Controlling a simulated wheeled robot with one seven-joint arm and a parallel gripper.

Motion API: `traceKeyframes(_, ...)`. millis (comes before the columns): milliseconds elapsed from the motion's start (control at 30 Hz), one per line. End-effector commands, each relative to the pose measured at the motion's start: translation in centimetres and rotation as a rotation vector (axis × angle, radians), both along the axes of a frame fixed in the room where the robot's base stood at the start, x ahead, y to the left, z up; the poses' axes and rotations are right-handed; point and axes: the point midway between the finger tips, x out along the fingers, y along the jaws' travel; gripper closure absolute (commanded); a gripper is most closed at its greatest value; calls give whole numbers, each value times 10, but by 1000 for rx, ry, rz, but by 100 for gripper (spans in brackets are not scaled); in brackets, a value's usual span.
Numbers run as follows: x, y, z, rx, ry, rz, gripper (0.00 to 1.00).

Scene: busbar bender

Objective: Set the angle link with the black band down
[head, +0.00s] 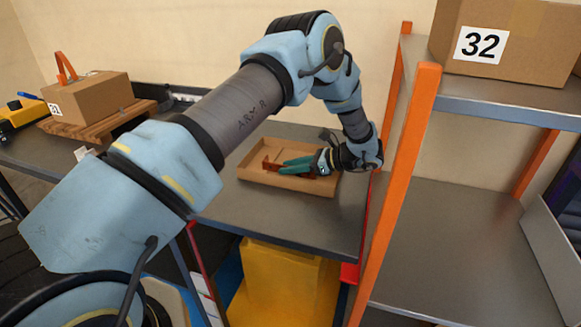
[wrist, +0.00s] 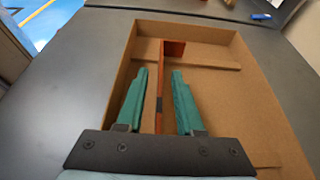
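The angle link (wrist: 159,75) is a copper-brown strip with a wider bent end plate (wrist: 174,48) and a black band (wrist: 159,103). It is in the cardboard tray (wrist: 250,75), standing on edge as far as I can tell. My gripper (wrist: 159,78) has teal fingers, one on each side of the strip, with a visible gap on both sides. The black band shows between the fingers. In the head view, my gripper (head: 288,167) is low over the tray (head: 290,184), and part of the brown link (head: 267,165) shows beyond the fingertips.
The tray lies on a grey bench (head: 310,215). An orange shelf post (head: 400,190) stands close to the right of my wrist. A box marked 32 (head: 510,45) is on the upper shelf. A cardboard box (head: 90,95) sits on a wooden pallet (head: 95,128) at the left.

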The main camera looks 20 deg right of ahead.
Motion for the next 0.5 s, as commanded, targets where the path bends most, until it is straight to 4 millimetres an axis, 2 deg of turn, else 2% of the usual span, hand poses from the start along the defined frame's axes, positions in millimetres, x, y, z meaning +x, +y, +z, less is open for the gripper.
traceKeyframes(167,-5,-6,3,-3,-2,-2,64)
traceKeyframes(500,-39,-42,23,-1,-2,-2,64)
